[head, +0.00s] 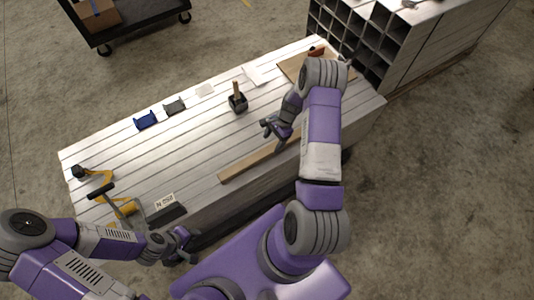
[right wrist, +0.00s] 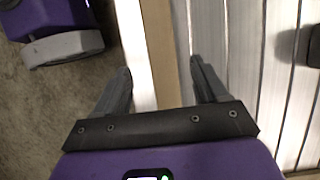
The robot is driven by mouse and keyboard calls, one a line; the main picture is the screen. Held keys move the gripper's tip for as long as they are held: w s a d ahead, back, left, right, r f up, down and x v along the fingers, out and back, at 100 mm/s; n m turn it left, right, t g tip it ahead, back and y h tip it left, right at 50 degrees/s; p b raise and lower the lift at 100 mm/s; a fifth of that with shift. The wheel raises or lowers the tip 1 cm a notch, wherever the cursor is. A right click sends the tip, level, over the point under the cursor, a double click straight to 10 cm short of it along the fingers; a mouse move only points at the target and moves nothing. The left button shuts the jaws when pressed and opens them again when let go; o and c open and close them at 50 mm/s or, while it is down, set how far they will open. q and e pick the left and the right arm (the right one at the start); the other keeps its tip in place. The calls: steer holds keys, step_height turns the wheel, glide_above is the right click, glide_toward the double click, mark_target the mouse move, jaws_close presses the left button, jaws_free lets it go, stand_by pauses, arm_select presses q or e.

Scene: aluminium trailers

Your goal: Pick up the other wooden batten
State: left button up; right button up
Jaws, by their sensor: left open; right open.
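A long tan wooden batten (head: 247,165) lies along the front edge of the slatted bench top (head: 150,165). Its right part is hidden behind my right arm. My right gripper (head: 273,129) is open and empty above the bench, near the batten. In the right wrist view, the batten (right wrist: 161,50) runs between the spread fingers of this gripper (right wrist: 161,67), and I see no clear contact. My left gripper (head: 182,246) is open and empty, in front of the bench's lower left part. I cannot make out a second batten.
A dark block with a wooden handle (head: 237,103), a blue bracket (head: 145,120) and a grey bracket (head: 174,106) stand farther back. Yellow-and-black tools (head: 120,205) lie at the left end, beside a small sign (head: 165,202). A pigeonhole rack (head: 360,40) stands behind right.

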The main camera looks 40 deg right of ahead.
mark_target(267, 151)
steer(key=shift+f, duration=0.35)
steer(key=b+x, duration=0.2)
steer(key=x, duration=0.4)
steer(key=shift+w+a+f+b, duration=0.15)
steer(key=shift+a+f+b, duration=0.05)
steer(key=shift+a+b, duration=0.15)
steer(key=c, duration=1.3)
